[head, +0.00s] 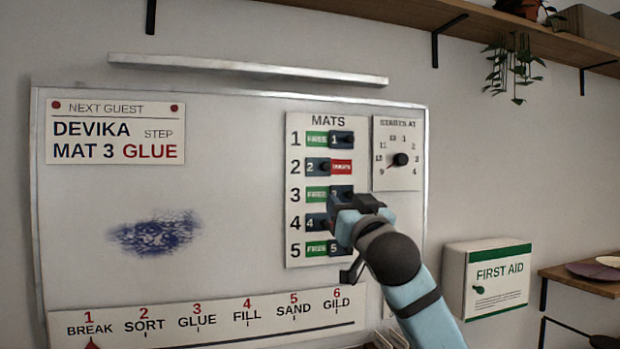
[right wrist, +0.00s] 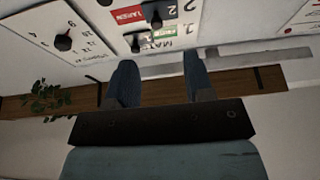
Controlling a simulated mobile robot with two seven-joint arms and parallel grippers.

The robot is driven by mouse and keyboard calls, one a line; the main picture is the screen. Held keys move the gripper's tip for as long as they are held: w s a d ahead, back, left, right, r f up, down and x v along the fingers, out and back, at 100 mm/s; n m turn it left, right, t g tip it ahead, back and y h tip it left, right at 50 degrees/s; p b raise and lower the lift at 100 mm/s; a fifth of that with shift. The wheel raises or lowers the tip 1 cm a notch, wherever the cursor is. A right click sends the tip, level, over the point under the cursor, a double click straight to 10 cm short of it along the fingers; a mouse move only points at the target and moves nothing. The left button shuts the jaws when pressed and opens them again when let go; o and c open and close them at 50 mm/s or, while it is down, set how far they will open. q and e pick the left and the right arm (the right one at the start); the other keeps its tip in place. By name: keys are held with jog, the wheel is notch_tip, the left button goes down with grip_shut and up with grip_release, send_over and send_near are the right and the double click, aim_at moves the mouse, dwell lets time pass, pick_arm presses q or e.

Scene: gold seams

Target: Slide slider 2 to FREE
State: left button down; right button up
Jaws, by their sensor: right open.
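Slider 2 (head: 313,167) is a dark block at the left end of the second row on the MATS panel (head: 297,120). The red label (head: 342,168) shows uncovered to its right. In the right wrist view, which is upside down, slider 2 (right wrist: 156,20) shows beside the red label (right wrist: 128,14). My right gripper (head: 341,213) is in front of the panel in the head view, over rows 3 and 4, below slider 2. Its fingers (right wrist: 158,60) are open with nothing between them. It hides the right part of row 4. My left gripper is not in view.
Sliders 1 (head: 342,139) and 5 (head: 336,247) sit right, with green FREE labels uncovered. A dial (head: 400,159) is right of the panel. A metal ledge (head: 240,68) runs above the board. A first aid box (head: 487,281) hangs at right.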

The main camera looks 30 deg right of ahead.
aim_at(327, 168)
jog(key=shift+m, duration=0.3)
jog(key=p+x, duration=0.1)
jog(key=x, duration=0.3)
jog(key=r+p+x, duration=0.1)
jog(key=p+x, duration=0.1)
jog(key=x, duration=0.2)
jog(key=s+r+p+x, duration=0.1)
jog(key=x, duration=0.3)
jog(key=shift+w+d+r, duration=0.1)
jog(key=shift+w+d, duration=0.15)
jog(key=shift+d, duration=0.1)
jog(key=shift+w+d+r+p, duration=0.15)
jog(key=shift+w+p, duration=0.2)
jog(key=shift+w, duration=0.3)
jog(key=shift+c, duration=0.5)
grip_shut()
